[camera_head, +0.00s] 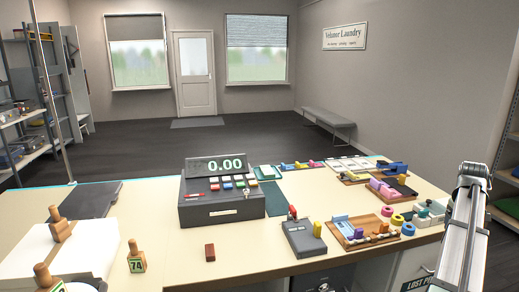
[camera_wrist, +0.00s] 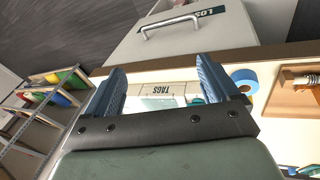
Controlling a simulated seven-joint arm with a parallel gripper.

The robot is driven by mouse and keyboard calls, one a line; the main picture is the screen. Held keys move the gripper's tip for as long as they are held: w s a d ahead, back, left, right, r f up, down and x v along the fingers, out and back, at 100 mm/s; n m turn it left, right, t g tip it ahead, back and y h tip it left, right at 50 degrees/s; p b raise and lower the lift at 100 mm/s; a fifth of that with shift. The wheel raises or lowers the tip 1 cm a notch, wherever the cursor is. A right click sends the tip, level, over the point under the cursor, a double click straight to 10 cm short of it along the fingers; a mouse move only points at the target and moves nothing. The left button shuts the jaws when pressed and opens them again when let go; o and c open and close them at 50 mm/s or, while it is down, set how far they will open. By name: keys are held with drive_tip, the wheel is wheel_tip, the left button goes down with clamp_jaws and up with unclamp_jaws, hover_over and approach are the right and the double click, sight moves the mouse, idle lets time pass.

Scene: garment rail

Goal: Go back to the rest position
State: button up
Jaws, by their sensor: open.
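My gripper (camera_wrist: 160,66) shows in the wrist view with its two blue fingers spread apart. Nothing is held between them. The gap lies over the counter's edge, near a light box labelled TAGS (camera_wrist: 165,90) partly hidden behind the gripper body. My arm (camera_head: 466,225) rises at the right of the head view, beside the counter's right end. The fingers cannot be made out in the head view.
The counter (camera_head: 245,260) carries a cash register (camera_head: 218,196), a card terminal (camera_head: 303,238) and a wooden tray (camera_head: 352,243). A blue tape roll (camera_wrist: 245,79) lies right of the fingers. A handled drawer front (camera_wrist: 185,35) is beyond them. A shelf rack (camera_wrist: 35,115) stands left.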

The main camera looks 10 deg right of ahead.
wheel_tip(320, 180, down, 25)
drive_tip(key=s+m+g+h, duration=0.1)
drive_tip(key=s+g+h, duration=0.1)
drive_tip(key=a+f+n, duration=0.1)
drive_tip(key=a+f, duration=0.4)
drive_tip(key=f, duration=0.4)
drive_tip(key=s+a+f+n+h, duration=0.1)
drive_tip(key=a+f, duration=0.4)
drive_tip(key=f, duration=0.5)
drive_tip(key=a+f+n, duration=0.1)
drive_tip(key=a+f, duration=0.4)
drive_tip(key=f, duration=0.4)
drive_tip(key=s+a+f+g+y, duration=0.1)
drive_tip(key=s+a+f, duration=0.15)
drive_tip(key=a, duration=0.65)
drive_tip(key=s+a+f+y, duration=0.15)
drive_tip(key=a+f, duration=0.25)
drive_tip(key=a, duration=0.4)
drive_tip(key=s+a+f+g+y, duration=0.1)
drive_tip(key=s+a+f, duration=0.2)
drive_tip(key=a, duration=0.6)
drive_tip(key=s+a+r+g+y, duration=0.1)
drive_tip(key=s+a+g, duration=0.1)
drive_tip(key=s+a, duration=0.6)
drive_tip(key=s+a+r+g+y, duration=0.1)
drive_tip(key=s+a, duration=0.6)
drive_tip(key=a, duration=0.7)
drive_tip(key=shift+s+r+g+y, duration=0.15)
drive_tip(key=shift+s+g+y, duration=0.2)
drive_tip(key=shift+g+y, duration=0.2)
